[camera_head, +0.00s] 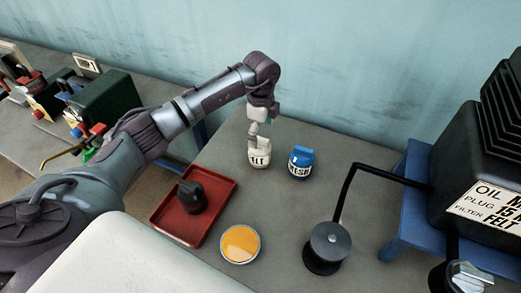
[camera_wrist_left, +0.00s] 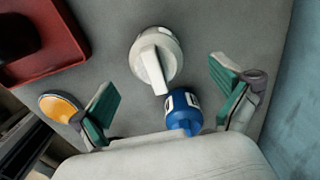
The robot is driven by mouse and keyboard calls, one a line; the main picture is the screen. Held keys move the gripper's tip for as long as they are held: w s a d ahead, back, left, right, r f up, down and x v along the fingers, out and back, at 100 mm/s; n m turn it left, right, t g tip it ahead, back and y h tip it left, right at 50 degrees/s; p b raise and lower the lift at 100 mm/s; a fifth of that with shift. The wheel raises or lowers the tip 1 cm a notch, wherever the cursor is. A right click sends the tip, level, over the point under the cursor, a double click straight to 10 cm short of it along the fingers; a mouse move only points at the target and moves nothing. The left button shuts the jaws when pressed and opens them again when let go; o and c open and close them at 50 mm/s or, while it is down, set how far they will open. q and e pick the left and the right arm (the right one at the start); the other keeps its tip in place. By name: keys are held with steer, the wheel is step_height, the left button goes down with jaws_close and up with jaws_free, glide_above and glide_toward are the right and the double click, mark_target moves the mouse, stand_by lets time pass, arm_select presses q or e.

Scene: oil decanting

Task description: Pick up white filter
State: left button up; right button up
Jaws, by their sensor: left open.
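The white filter (camera_head: 260,155) stands on the grey table, with black letters on its side and a raised grip bar on top. In the left wrist view the white filter (camera_wrist_left: 157,58) shows from above, ahead of and between the open fingers, touching neither. My left gripper (camera_head: 262,122) is just above the filter in the head view. Its green-padded fingers (camera_wrist_left: 168,100) are wide apart and empty in the wrist view. A blue filter (camera_head: 300,163) stands just right of the white one; it also shows in the wrist view (camera_wrist_left: 183,112), close to the gripper body. My right gripper is not in view.
A red tray (camera_head: 213,232) holding a black part (camera_head: 192,196) lies left. A dish of yellow-orange liquid (camera_head: 240,244) and a black round device (camera_head: 327,248) with a bent pipe stand in front. A large black machine (camera_head: 470,170) is at right. The wall is behind.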

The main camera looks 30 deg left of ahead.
mark_target(260, 143)
arm_select(q)
steer(key=shift+f, duration=0.3)
steer(key=f, duration=0.1)
steer(key=f+p, duration=0.1)
steer(key=f, duration=0.1)
steer(key=f+p, duration=0.1)
steer(key=shift+s+f, duration=0.3)
steer(key=shift+f, duration=0.05)
steer(key=shift+w+f, duration=0.1)
steer(key=shift+f, duration=0.15)
steer(key=shift+r, duration=0.1)
steer(key=c, duration=1.4)
steer(key=shift+o, duration=0.2)
step_height(260, 143, up, 10)
steer(key=shift+b, duration=1.15)
